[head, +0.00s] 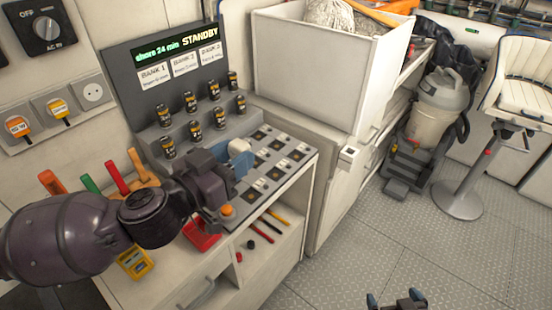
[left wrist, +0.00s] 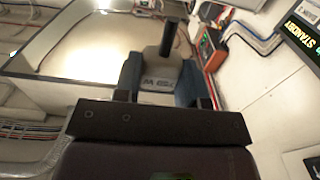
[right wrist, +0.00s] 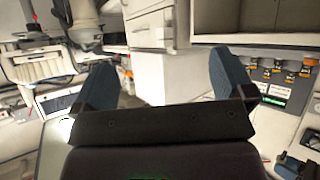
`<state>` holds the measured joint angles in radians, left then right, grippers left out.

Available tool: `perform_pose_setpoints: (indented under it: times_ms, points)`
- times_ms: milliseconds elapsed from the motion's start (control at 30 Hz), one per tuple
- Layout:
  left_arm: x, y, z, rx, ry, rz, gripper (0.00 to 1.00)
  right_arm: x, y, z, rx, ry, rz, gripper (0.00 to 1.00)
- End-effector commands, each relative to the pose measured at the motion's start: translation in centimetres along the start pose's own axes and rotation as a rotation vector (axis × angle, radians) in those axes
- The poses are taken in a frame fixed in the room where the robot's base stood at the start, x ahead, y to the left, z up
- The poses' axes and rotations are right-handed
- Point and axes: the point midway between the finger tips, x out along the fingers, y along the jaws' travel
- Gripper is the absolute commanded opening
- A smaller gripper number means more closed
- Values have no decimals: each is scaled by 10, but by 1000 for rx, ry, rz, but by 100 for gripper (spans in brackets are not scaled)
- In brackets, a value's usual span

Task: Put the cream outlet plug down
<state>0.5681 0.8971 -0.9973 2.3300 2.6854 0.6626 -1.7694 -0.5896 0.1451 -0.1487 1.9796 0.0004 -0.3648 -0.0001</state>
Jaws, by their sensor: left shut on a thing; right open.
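My left gripper (head: 232,165) is shut on the cream outlet plug (head: 239,146), above the grey bench unit beside the rows of dark square slots. The left wrist view shows the plug (left wrist: 160,75) between the blue fingertips (left wrist: 160,85), with a dark stem pointing up and dark lettering on its face. My arm hides part of the bench below. My right gripper (head: 397,299) is open and empty, low over the floor at the bottom edge of the head view. Its spread fingers (right wrist: 160,85) also show in the right wrist view.
Several small batteries (head: 194,130) stand on the stepped rack below the STANDBY display (head: 160,54). Wall outlets (head: 93,93) are at left, two with tagged plugs. A large white bin (head: 325,65) stands behind.

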Motion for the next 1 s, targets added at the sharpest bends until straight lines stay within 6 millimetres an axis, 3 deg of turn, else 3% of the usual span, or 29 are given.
perform_pose_setpoints:
  times_ms: [167, 300, 533, 767, 1000]
  points:
    - [0, 0, 0, 0, 1, -1, 0, 25, -3, -46, -27, 89, -19, 100]
    - [0, 0, 0, 0, 1, -1, 0, 44, -11, -109, -63, 206, -52, 100]
    - [0, 0, 0, 0, 1, -2, 0, 53, -35, -216, -74, 386, -145, 100]
    - [0, 0, 0, 0, 1, -2, 0, 34, -72, -318, 42, 492, -321, 100]
    - [0, 0, 0, 0, 1, -2, 0, -13, -120, -400, 270, 453, -603, 100]
